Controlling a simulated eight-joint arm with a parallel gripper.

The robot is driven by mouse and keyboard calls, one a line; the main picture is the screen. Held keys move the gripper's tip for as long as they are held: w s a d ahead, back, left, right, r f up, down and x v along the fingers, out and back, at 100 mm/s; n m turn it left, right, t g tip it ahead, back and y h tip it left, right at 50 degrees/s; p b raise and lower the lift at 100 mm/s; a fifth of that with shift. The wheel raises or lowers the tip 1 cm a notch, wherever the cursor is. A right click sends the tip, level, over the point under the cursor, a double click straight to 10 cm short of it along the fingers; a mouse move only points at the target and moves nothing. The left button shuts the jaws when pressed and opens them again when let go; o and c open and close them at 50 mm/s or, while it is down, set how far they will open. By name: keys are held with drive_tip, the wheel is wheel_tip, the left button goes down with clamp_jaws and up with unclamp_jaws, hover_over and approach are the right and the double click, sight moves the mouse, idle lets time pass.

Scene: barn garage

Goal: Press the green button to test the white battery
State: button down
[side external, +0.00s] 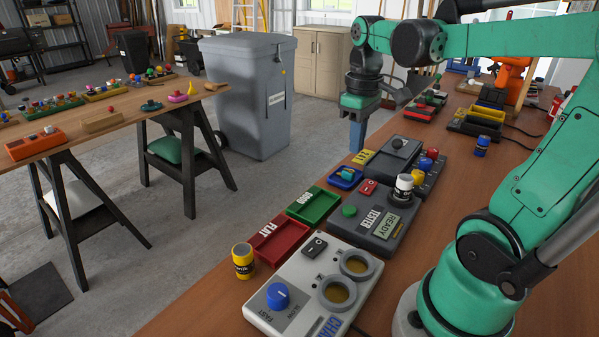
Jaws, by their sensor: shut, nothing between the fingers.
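The grey tester (395,236) stands on the wooden bench, its display reading "READY". The green button (349,211) is at the tester's left side, with nothing touching it. The white battery (403,186), white with a dark lower band, stands upright at the tester's far right part. A red switch (369,186) sits at its far edge. My gripper (357,138) is shut and empty, pointing down in the air above and beyond the tester. It appears clear of the button and the battery.
A grey charger (300,292) with a blue knob (278,295), red tray (272,246) and green tray (325,209) lie nearer. A yellow battery (243,260) stands by the red tray.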

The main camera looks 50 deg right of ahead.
sight(349, 208)
wheel_tip(349, 208, down, 13)
drive_tip(key=shift+r, duration=0.2)
idle(0.3)
drive_tip(key=shift+f, duration=0.95)
drive_tip(key=shift+r, duration=0.1)
drive_tip(key=shift+r, duration=4.25)
drive_tip(key=shift+w, duration=0.1)
drive_tip(key=w+a+r+t, duration=0.1)
drive_tip(key=a+t, duration=0.2)
drive_tip(key=a, duration=0.3)
drive_tip(key=w+a+r+t, duration=0.1)
drive_tip(key=a+r+t, duration=0.1)
drive_tip(key=a+t, duration=0.2)
drive_tip(key=a, duration=0.3)
drive_tip(key=shift+w, duration=0.4)
